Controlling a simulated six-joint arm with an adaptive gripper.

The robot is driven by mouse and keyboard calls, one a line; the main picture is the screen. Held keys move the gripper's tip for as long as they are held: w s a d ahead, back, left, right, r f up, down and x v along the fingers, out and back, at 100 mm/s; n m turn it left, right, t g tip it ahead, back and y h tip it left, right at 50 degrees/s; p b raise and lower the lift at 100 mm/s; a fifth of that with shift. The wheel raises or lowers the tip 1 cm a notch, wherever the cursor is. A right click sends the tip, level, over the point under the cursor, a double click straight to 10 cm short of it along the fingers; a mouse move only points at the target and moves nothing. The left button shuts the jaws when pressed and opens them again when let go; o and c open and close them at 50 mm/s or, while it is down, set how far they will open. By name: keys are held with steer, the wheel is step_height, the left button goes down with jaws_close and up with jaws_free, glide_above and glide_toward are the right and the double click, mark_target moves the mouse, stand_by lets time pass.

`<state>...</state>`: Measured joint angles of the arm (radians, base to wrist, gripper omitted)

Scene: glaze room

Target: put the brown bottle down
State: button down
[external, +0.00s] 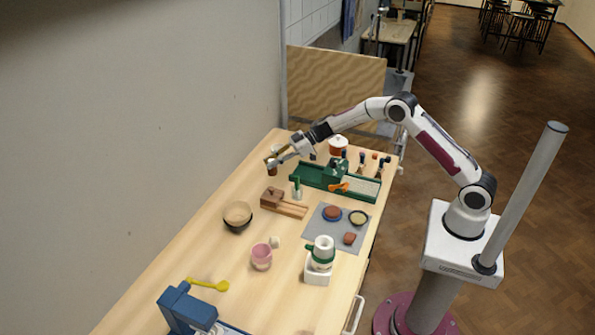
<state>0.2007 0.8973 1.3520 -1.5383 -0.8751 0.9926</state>
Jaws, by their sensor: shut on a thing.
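My gripper (275,161) is at the far left part of the wooden table (215,250), near the wall, reaching in from the right. It is shut on the brown bottle (271,169), which shows small and dark at the fingertips. The bottle looks roughly upright. The fingers hide part of it, and I cannot tell whether its base touches the table.
A green tray-like stand (318,182) lies right of my gripper, with a white and red pot (338,145) behind it. A brown block with wooden bars (283,202) and a bowl (237,215) stand nearer. Bare tabletop lies between bottle and bowl.

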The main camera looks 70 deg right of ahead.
steer(key=shift+f, duration=0.15)
steer(key=shift+f, duration=1.75)
steer(key=shift+f, duration=0.1)
steer(key=c, duration=1.8)
jaws_free()
steer(key=shift+c, duration=0.2)
steer(key=shift+d, duration=0.1)
steer(key=v, duration=1.2)
